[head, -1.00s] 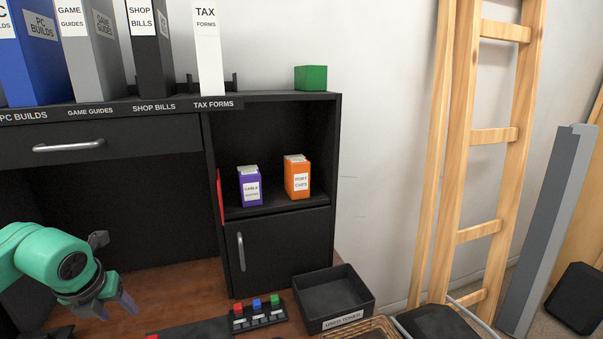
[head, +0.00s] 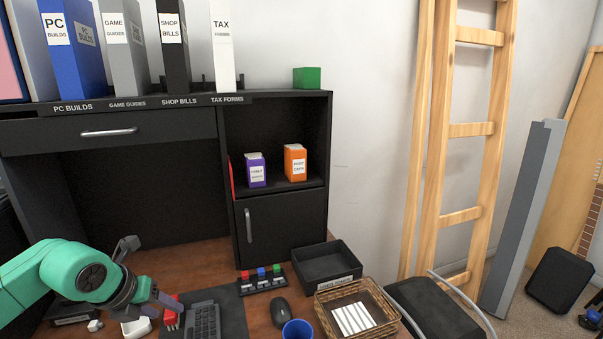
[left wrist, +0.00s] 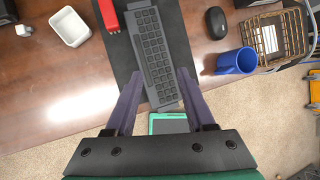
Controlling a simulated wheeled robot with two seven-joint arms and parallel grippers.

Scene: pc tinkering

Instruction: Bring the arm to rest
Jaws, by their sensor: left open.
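My left arm is green and comes in from the left in the head view. Its left gripper (head: 160,300) hangs above the front of the wooden desk (head: 200,262). In the left wrist view the two purple-grey fingers are spread apart with nothing between them. They point over the black keyboard (left wrist: 157,50) and the desk's front edge, and I see no contact. My right gripper is in neither view.
A red object (head: 172,313), a white bowl (left wrist: 70,27), a mouse (head: 280,311) and a blue cup (head: 297,330) stand near the keyboard. A wicker basket (head: 319,303) and black tray (head: 327,265) lie to the right. Binders (head: 72,50) line the shelf above.

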